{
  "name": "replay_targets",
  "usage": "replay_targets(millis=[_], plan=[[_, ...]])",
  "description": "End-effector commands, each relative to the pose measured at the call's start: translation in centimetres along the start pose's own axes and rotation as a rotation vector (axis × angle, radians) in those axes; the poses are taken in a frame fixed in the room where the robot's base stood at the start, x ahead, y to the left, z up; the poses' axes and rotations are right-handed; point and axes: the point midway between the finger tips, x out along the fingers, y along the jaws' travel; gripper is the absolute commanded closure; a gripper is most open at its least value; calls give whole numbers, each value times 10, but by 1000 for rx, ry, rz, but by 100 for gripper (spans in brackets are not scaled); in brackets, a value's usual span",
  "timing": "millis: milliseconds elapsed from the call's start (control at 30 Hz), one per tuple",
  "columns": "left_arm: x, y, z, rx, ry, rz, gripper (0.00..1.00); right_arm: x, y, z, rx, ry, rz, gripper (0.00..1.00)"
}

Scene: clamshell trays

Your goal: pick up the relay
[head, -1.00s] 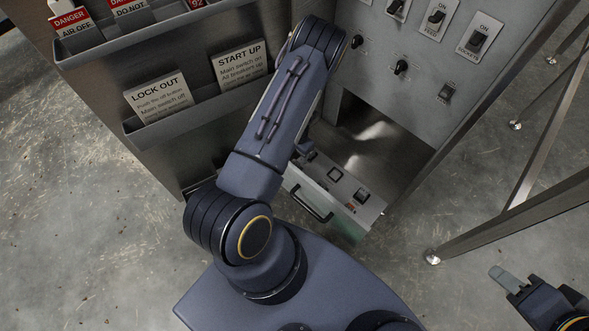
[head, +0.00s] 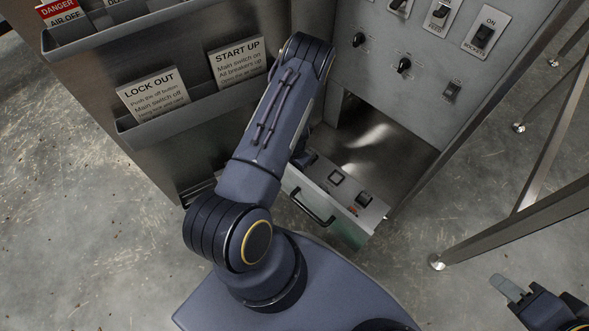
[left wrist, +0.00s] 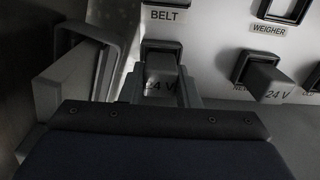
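In the left wrist view a grey relay (left wrist: 162,77) marked 24 V sits below the label BELT, against a black socket frame (left wrist: 162,46). My left gripper (left wrist: 162,92) has one finger on each side of this relay; whether they press on it I cannot tell. A second grey 24 V relay (left wrist: 268,82) stands to the right, below the label WEIGHER. In the head view my left arm reaches to the open drawer (head: 312,206), and its forearm hides most of the left gripper. My right gripper (head: 508,288) is at the lower right, away from the drawer, seen side-on.
The grey cabinet has a switch panel (head: 410,70) above the drawer. Card racks (head: 190,118) hold signs on its left side. A metal frame leg (head: 500,226) stands to the right. Open concrete floor lies at the left.

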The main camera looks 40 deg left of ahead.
Motion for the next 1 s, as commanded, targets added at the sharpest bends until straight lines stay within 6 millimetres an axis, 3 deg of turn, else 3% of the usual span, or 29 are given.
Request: replay_targets(millis=[33,200,467,800,1000], plan=[[0,0,0,0,0,0,80,0,0,0,0,0,0,64],[0,0,0,0,0,0,99,0,0,0,0,0,0,64],[-6,0,0,1,-1,0,99,-3,-1,-1,0,0,0,64],[-71,0,1,2,-2,0,99,-28,-13,-14,0,0,0,64],[-96,0,1,2,-1,0,99,-36,-16,-18,0,0,0,64]])
